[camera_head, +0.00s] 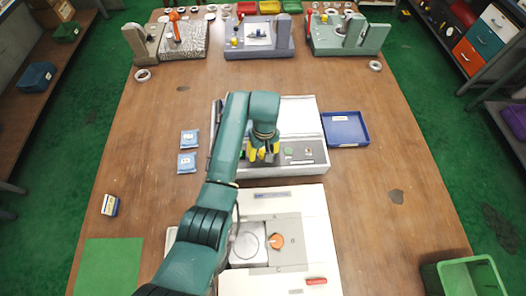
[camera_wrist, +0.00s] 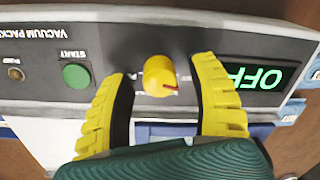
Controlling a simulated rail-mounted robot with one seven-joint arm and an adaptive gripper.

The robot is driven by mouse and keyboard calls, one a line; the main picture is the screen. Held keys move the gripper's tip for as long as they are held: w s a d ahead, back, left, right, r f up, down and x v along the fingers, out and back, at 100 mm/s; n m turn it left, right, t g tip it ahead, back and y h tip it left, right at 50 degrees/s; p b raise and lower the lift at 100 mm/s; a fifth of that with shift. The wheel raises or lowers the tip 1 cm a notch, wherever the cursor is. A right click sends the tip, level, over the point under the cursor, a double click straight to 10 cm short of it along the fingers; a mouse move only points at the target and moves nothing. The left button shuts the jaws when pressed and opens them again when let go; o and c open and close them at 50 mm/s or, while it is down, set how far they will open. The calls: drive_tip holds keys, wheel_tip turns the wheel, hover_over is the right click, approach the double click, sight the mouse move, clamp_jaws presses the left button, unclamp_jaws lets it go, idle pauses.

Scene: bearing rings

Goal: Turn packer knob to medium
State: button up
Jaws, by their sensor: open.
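The vacuum packer (camera_head: 306,118) stands mid-table, with a dark front panel that also shows in the wrist view (camera_wrist: 110,55). Its yellow knob (camera_wrist: 159,76) has a red mark pointing to the lower right of the wrist view. The display (camera_wrist: 258,77) shows OFF in green, upside down in that view. A green START button (camera_wrist: 76,76) is left of the knob. My gripper (camera_wrist: 161,70) is open, its yellow fingers on either side of the knob with gaps visible. In the head view my gripper (camera_head: 263,153) is over the panel and hides the knob.
A blue tray (camera_head: 345,129) lies right of the packer; blue packets (camera_head: 187,163) lie left. A white machine with an orange knob (camera_head: 276,241) stands in front. Fixtures (camera_head: 258,38) line the far side. The table's right side is mostly clear.

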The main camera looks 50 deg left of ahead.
drive_tip(key=shift+c, duration=0.4)
clamp_jaws()
drive_tip(key=shift+m+p, duration=0.3)
drive_tip(key=shift+p, duration=0.05)
drive_tip(key=m+p, duration=0.2)
drive_tip(key=shift+r+m, duration=0.15)
drive_tip(key=shift+m, duration=0.15)
drive_tip(key=m+p, duration=0.2)
drive_tip(key=m, duration=0.4)
drive_tip(key=shift+p, duration=0.35)
drive_tip(key=m, duration=0.4)
drive_tip(key=m+p, duration=0.1)
drive_tip(key=shift+d+f+m, duration=0.1)
drive_tip(key=shift+f+m, duration=0.15)
drive_tip(key=shift+m, duration=0.15)
drive_tip(key=m, duration=0.4)
drive_tip(key=shift+m+t+p, duration=0.3)
drive_tip(key=shift+p, duration=0.05)
